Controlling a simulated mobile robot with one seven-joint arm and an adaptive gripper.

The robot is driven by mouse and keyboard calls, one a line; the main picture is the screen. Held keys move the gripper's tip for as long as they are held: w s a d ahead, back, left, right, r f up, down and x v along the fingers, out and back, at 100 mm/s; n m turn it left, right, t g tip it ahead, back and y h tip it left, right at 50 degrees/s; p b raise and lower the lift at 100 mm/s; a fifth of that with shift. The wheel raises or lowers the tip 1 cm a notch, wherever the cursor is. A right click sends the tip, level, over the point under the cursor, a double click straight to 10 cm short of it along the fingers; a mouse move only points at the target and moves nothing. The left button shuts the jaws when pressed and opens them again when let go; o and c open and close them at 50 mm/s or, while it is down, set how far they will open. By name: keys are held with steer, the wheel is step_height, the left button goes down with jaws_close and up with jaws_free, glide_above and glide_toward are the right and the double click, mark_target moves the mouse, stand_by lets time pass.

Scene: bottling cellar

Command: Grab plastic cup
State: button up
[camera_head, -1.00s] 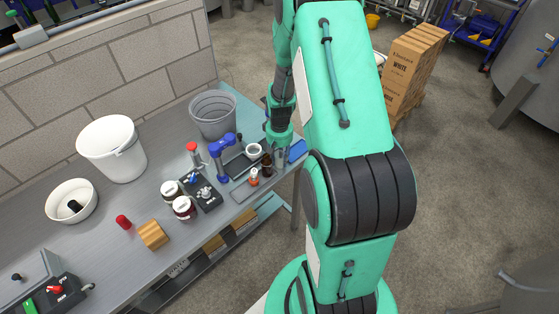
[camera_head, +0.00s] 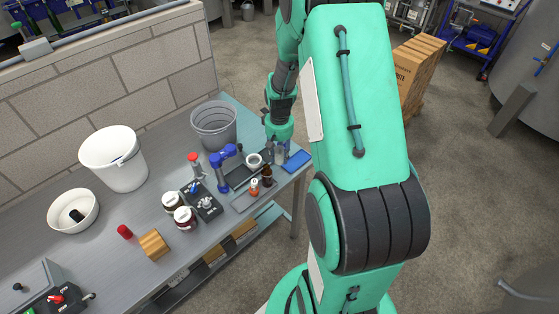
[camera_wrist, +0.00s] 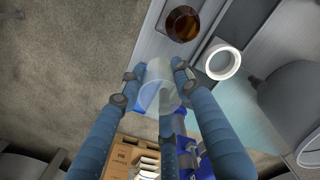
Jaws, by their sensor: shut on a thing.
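The plastic cup (camera_wrist: 158,97) is clear and see-through. In the wrist view it sits between the blue-grey fingers of my gripper (camera_wrist: 160,82), which are shut on it. In the head view my gripper (camera_head: 279,151) is at the far right end of the steel bench, beside a brown bottle and a white ring-shaped item. The cup is small and mostly hidden there. I cannot tell whether it is clear of the bench top.
A brown bottle (camera_head: 267,175) and a white ring (camera_wrist: 222,61) stand close by. A blue flat item (camera_head: 297,160) lies at the bench corner. A grey bucket (camera_head: 214,127) is behind. A blue-handled tool (camera_head: 222,165) and black tray are left. Open floor lies right.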

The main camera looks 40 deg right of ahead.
steer(key=shift+r, duration=0.6)
